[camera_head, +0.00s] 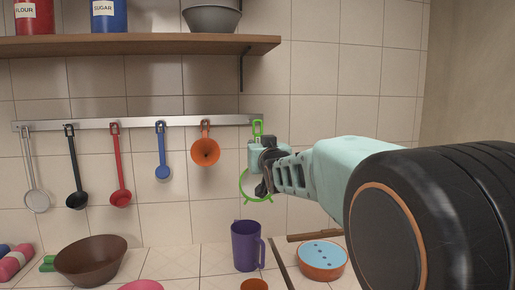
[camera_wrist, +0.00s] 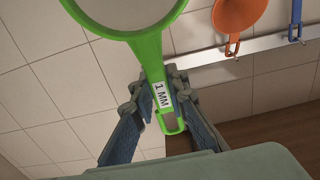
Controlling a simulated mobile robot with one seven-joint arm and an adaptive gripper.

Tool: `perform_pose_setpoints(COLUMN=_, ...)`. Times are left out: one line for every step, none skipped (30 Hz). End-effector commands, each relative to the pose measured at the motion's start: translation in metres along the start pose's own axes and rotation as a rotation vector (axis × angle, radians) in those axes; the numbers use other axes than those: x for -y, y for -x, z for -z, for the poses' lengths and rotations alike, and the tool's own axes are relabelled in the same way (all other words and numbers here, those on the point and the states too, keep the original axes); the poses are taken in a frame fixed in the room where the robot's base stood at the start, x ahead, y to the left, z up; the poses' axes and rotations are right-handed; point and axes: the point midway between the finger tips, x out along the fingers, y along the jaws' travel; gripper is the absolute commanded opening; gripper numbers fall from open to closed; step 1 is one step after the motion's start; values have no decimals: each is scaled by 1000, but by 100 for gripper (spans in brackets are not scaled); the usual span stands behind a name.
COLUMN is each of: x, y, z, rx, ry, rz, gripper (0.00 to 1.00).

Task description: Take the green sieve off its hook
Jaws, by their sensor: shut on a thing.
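The green sieve (camera_head: 244,190) is at the right end of the metal rail (camera_head: 190,121), its round rim low and its handle upright. Its handle loop (camera_head: 257,128) overlaps the rail's end; I cannot tell whether a hook is still through it. My gripper (camera_head: 265,165) reaches in from the right, shut on the sieve's handle and hiding part of it. In the wrist view, the fingers (camera_wrist: 157,95) sit on both sides of the green handle (camera_wrist: 152,68), which bears a "1 MM" label. The sieve's pale mesh (camera_wrist: 118,8) shows at the top edge.
An orange funnel (camera_head: 205,152) hangs just left of the sieve, with a blue ladle (camera_head: 161,168) and other utensils beyond. A wooden shelf (camera_head: 130,44) runs above. A purple mug (camera_head: 245,246), brown bowl (camera_head: 92,262) and blue-topped dish (camera_head: 322,260) stand below.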

Motion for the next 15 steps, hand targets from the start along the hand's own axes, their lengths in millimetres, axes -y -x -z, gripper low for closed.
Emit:
perform_pose_setpoints(x=0, y=0, z=0, rx=-1, ry=0, rz=0, gripper=0)
perform_pose_setpoints(x=0, y=0, z=0, rx=-1, ry=0, rz=0, gripper=0)
perform_pose_setpoints(x=0, y=0, z=0, rx=-1, ry=0, rz=0, gripper=0)
perform_pose_setpoints(x=0, y=0, z=0, rx=-1, ry=0, rz=0, gripper=0)
perform_pose_setpoints(x=0, y=0, z=0, rx=-1, ry=0, rz=0, gripper=0)
perform_pose_setpoints(x=0, y=0, z=0, rx=-1, ry=0, rz=0, gripper=0)
perform_pose_setpoints(x=0, y=0, z=0, rx=-1, ry=0, rz=0, gripper=0)
perform_pose_setpoints(x=0, y=0, z=0, rx=-1, ry=0, rz=0, gripper=0)
perform_pose_setpoints(x=0, y=0, z=0, rx=-1, ry=0, rz=0, gripper=0)
perform_pose_setpoints(x=0, y=0, z=0, rx=-1, ry=0, rz=0, gripper=0)
perform_pose_setpoints(x=0, y=0, z=0, rx=-1, ry=0, rz=0, gripper=0)
perform_pose_setpoints(x=0, y=0, z=0, rx=-1, ry=0, rz=0, gripper=0)
perform_pose_setpoints(x=0, y=1, z=0, rx=-1, ry=0, rz=0, gripper=0)
perform_pose_setpoints(x=0, y=2, z=0, rx=-1, ry=0, rz=0, gripper=0)
perform_pose_setpoints(x=0, y=4, z=-1, rx=-2, ry=0, rz=0, gripper=0)
